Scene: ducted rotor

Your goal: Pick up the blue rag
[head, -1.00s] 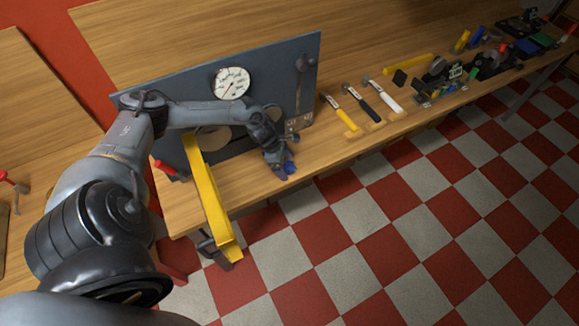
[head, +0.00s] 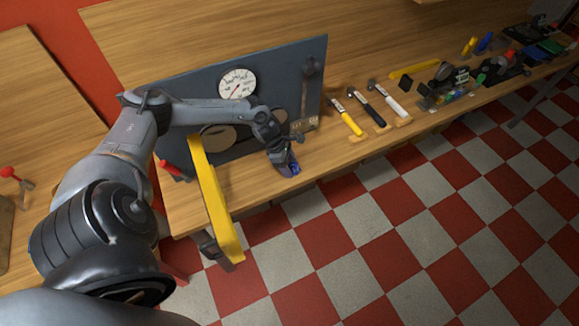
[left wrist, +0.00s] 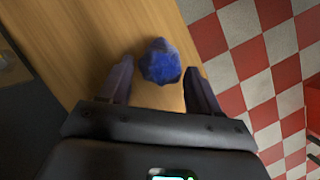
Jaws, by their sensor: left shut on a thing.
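The blue rag (head: 295,169) is a small crumpled bundle at the front edge of the wooden workbench, in front of the grey panel. In the left wrist view the rag (left wrist: 161,62) sits between the two dark fingertips. My left gripper (head: 287,167) reaches down to it and is shut on it, with the fingers (left wrist: 159,72) on either side. The gripper hides part of the rag in the head view. I cannot tell whether the rag is clear of the bench. My right gripper is not in view.
The grey panel with a round gauge (head: 238,84) stands behind the gripper. A yellow bar (head: 217,203) juts over the bench's front edge at left. Several hammers (head: 367,105) lie to the right, with more tools beyond. The checkered floor is open in front.

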